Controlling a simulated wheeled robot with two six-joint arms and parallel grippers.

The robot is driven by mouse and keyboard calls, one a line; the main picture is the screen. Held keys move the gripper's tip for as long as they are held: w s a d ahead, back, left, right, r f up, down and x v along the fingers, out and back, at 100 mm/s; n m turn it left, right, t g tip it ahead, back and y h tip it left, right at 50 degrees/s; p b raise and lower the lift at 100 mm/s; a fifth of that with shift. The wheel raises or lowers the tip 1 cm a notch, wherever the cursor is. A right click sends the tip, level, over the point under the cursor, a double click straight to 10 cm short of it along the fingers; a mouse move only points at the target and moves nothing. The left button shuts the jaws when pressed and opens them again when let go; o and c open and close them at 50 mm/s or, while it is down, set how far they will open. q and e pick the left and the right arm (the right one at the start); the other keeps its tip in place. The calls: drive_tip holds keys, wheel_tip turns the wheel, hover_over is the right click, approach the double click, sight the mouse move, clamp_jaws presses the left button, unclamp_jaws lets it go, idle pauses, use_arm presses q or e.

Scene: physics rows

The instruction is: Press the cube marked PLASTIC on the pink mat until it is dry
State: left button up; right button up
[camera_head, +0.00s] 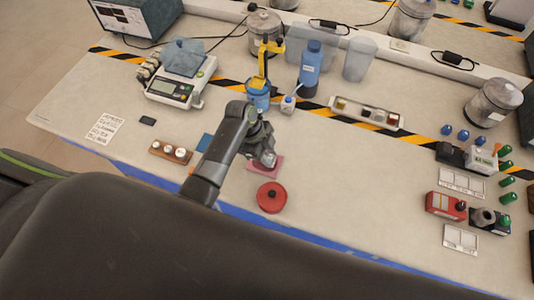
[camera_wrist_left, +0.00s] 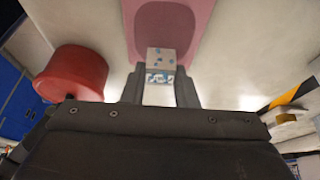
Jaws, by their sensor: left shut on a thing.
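My left gripper (camera_head: 267,160) is over the pink mat (camera_head: 259,172) in the head view, and hides part of it. In the left wrist view, the gripper (camera_wrist_left: 159,88) is shut on a pale cube (camera_wrist_left: 161,58) with blue spots. A marked strip shows on the cube's near side, but I cannot read it. The pink mat (camera_wrist_left: 205,12) lies beyond the cube there and has a darker rounded patch. I cannot tell whether the cube touches the mat. The cube is hidden in the head view. My right gripper is not in view.
A red round lid-like object (camera_head: 272,198) lies just in front of the mat. A wooden block with white caps (camera_head: 170,152) and a scale (camera_head: 180,90) are to the left. A blue cup (camera_head: 258,95) stands behind. Table to the right of the mat is clear.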

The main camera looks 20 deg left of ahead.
use_arm(q)
drive_tip(key=shift+f+b, duration=0.4)
drive_tip(key=shift+f, duration=0.2)
idle(0.8)
drive_tip(key=shift+f, duration=0.1)
idle(1.4)
drive_tip(key=shift+p, duration=0.3)
drive_tip(key=shift+p+v, duration=0.8)
drive_tip(key=shift+p, duration=0.05)
drive_tip(key=shift+f+b, duration=0.4)
drive_tip(key=shift+f, duration=0.3)
drive_tip(key=shift+s+f+p, duration=0.15)
drive_tip(key=shift+p, duration=0.2)
idle(2.0)
drive_tip(key=shift+d+r+p, duration=0.3)
drive_tip(key=shift+r+p, duration=0.5)
drive_tip(key=shift+p, duration=0.05)
